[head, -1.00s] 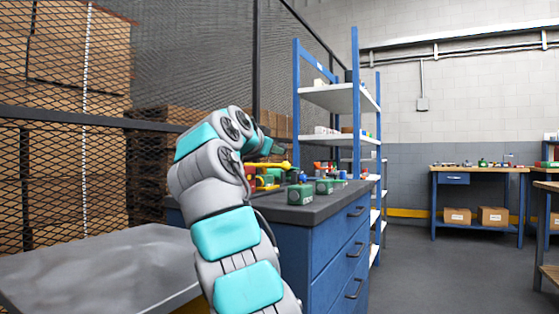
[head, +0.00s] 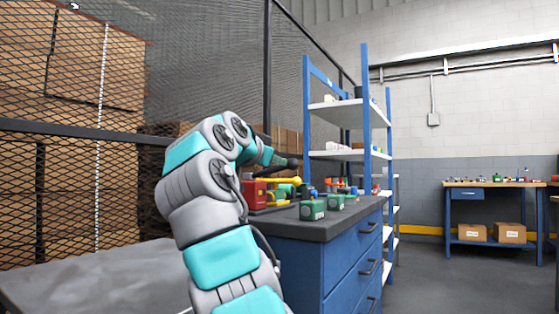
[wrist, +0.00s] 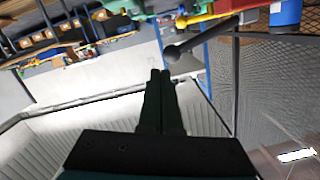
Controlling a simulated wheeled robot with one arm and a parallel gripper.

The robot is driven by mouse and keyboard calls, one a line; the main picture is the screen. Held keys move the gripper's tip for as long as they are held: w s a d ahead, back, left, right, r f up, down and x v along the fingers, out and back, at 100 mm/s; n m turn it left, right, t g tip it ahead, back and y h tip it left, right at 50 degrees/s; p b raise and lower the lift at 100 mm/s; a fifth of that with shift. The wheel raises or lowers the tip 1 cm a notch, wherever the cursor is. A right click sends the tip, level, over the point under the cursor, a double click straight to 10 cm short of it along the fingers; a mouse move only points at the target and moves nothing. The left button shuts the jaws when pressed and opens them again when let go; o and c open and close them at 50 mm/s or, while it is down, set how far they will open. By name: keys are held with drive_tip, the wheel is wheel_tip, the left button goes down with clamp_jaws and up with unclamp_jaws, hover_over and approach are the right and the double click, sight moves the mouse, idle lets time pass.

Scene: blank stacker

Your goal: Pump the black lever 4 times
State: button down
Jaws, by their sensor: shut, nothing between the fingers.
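The black lever (wrist: 205,43) shows in the wrist view as a dark rod with a round ball at its end. A yellow lever (wrist: 205,17) with a ball end lies beside it. My gripper (wrist: 160,74) is shut and empty, its dark fingertips near the black ball but apart from it in the picture. In the head view my arm reaches over the counter; the dark part at its end (head: 291,163) is too small to tell gripper from lever. The yellow lever (head: 284,181) shows just below it, beside a red machine body (head: 254,193) partly hidden by my arm.
Green blocks (head: 312,209) and other small coloured items stand on the dark top of the blue drawer counter (head: 325,228). A blue-and-white shelf (head: 348,155) stands behind. A wire mesh fence (head: 200,60) runs along the left. Open floor (head: 425,275) lies to the right.

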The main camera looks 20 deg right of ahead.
wheel_tip(320, 180, up, 7)
drive_tip(key=w+a+n+h+p, duration=0.1)
drive_tip(key=a+n+p, duration=0.1)
drive_tip(key=p, duration=0.9)
drive_tip(key=shift+w+r+n, duration=0.2)
drive_tip(key=shift+w+n, duration=0.1)
drive_tip(key=shift+n, duration=0.2)
drive_tip(key=shift+f, duration=0.1)
drive_tip(key=shift+w, duration=0.1)
drive_tip(key=w+d+f+p, duration=0.2)
drive_tip(key=w+d+f, duration=0.2)
drive_tip(key=w+d, duration=0.2)
drive_tip(key=shift+w+d+f, duration=0.2)
drive_tip(key=shift+w+d, duration=0.15)
drive_tip(key=shift+d, duration=0.8)
drive_tip(key=shift+f, duration=0.1)
